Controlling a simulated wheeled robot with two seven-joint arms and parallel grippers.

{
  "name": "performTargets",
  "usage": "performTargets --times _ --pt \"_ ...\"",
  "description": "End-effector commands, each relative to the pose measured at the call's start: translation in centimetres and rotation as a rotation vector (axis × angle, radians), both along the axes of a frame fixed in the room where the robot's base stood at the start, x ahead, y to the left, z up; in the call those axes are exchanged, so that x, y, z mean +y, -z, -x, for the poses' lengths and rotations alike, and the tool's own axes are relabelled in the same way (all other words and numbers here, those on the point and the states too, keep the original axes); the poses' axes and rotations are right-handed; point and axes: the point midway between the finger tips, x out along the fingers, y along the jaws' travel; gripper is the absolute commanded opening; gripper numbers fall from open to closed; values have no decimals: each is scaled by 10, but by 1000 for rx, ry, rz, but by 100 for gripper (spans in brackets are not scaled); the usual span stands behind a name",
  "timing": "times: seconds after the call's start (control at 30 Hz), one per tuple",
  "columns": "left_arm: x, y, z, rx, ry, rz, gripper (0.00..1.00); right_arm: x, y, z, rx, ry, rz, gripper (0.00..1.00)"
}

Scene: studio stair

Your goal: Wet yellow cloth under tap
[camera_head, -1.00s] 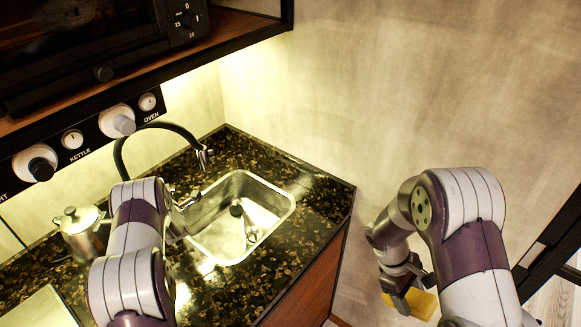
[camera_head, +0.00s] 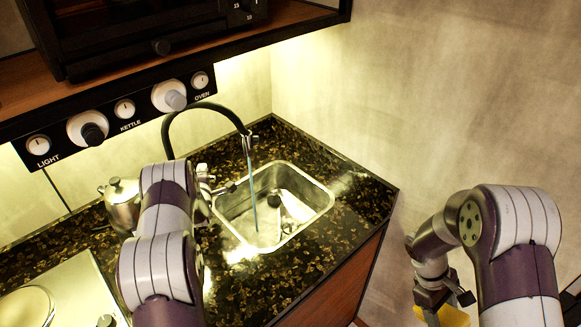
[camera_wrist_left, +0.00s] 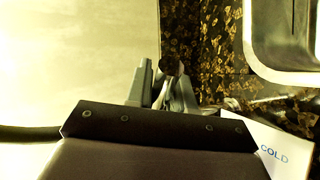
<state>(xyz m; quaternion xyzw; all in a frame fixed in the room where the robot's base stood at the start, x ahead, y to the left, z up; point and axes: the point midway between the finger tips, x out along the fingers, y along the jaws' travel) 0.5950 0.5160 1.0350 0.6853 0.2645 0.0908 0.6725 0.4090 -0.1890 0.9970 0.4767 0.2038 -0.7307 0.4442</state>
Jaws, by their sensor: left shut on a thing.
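The tap (camera_head: 205,106) has a black arched neck, and a thin blue stream of water (camera_head: 252,190) falls from its spout into the steel sink (camera_head: 322,212). My left gripper (camera_head: 226,188) is at the tap's base, left of the sink, shut on what looks like the tap lever. In the left wrist view the gripper (camera_wrist_left: 164,88) closes around a small metal part beside the COLD label (camera_wrist_left: 273,155). My right gripper (camera_head: 440,297) is shut on the yellow cloth (camera_head: 452,318) at the lower right, away from the sink. The cloth is partly hidden by the gripper.
A metal kettle (camera_head: 121,205) stands behind my left arm. A cupboard with knobs (camera_head: 88,130) overhangs the speckled dark counter (camera_head: 350,200). A pale wall lies behind. The counter's right edge drops off between the sink and the cloth.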

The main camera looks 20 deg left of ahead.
Motion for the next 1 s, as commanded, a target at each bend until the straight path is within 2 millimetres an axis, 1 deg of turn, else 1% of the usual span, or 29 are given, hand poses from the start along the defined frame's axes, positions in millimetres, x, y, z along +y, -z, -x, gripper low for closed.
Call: performTargets --times 0.03,0.33,0.37,0.4,0.43,0.67,0.77,0.87,1.0 --pt "0 2 2 1 14 1 0 0 4 0 0 0 0 35" --pt "-2 1 3 3 27 2 0 0 2 0 0 0 0 35" --pt "-2 1 3 3 27 2 29 0 2 0 0 0 0 35" --pt "-2 1 3 3 27 2 42 0 2 0 0 0 0 35" --pt "-2 1 3 3 27 2 43 0 2 0 0 0 0 35" --pt "-1 0 3 2 27 1 43 0 2 0 0 0 0 35" --pt "-3 0 6 3 27 2 43 0 4 0 0 0 0 35" --pt "-9 -2 16 3 27 2 43 0 9 0 0 0 0 35" --pt "-23 -8 42 2 26 3 43 0 18 0 0 0 0 35"
